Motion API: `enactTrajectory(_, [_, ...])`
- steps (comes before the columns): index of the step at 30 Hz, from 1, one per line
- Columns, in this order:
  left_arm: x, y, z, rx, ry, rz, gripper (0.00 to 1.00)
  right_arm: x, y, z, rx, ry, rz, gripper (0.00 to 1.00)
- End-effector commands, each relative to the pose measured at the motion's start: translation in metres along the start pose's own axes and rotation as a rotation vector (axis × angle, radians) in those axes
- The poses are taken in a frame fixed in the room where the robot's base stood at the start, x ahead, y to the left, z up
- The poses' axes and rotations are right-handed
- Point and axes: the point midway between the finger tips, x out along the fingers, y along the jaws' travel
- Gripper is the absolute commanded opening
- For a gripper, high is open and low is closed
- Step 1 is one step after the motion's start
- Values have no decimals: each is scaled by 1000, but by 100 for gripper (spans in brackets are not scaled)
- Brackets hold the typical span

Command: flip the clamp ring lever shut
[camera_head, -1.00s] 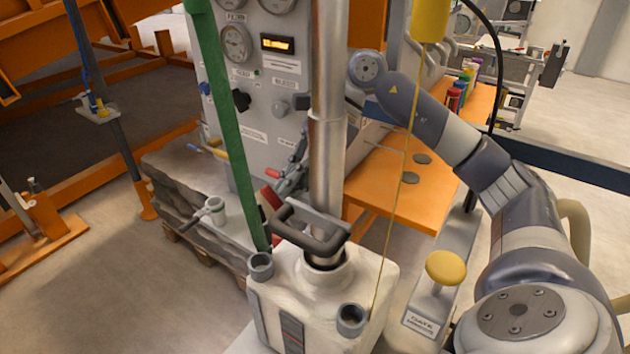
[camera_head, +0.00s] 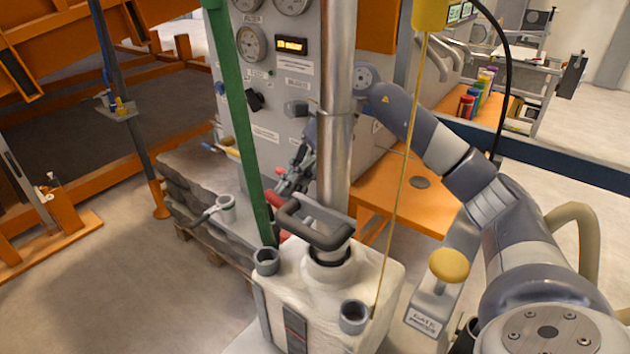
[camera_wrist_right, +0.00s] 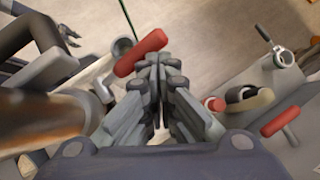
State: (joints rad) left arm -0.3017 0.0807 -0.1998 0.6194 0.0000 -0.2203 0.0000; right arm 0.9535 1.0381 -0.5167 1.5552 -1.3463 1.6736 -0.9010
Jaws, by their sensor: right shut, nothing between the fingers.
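My right gripper (camera_head: 290,184) is at the machine's front, left of the steel column. In the right wrist view its grey fingers (camera_wrist_right: 158,62) are together with nothing between them. A red handle (camera_wrist_right: 140,52) lies just beyond the fingertips, slanting up to the right; whether they touch, I cannot tell. Other red grips show to the right: a short one (camera_wrist_right: 213,104) and a longer one (camera_wrist_right: 280,122). Which red part is the clamp ring lever is unclear. In the head view, red (camera_head: 274,202) shows partly hidden below the gripper. A dark fingered shape (camera_wrist_right: 70,35) may be my left gripper.
The steel column (camera_head: 338,110) and green post (camera_head: 238,120) flank the gripper. A white block with a dark handle (camera_head: 314,222) stands in front. The gauge panel (camera_head: 285,70) is behind. An orange table (camera_head: 405,205) is at right. Open floor (camera_head: 110,260) lies left.

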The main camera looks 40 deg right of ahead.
Motion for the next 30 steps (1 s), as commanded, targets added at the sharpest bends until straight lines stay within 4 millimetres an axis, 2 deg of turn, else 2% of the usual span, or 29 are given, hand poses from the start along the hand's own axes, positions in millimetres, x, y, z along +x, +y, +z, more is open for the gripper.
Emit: enactTrajectory(30, [1, 0, -2, 0, 4, 0, 43, 4, -6, 2, -4, -5, 1, 0])
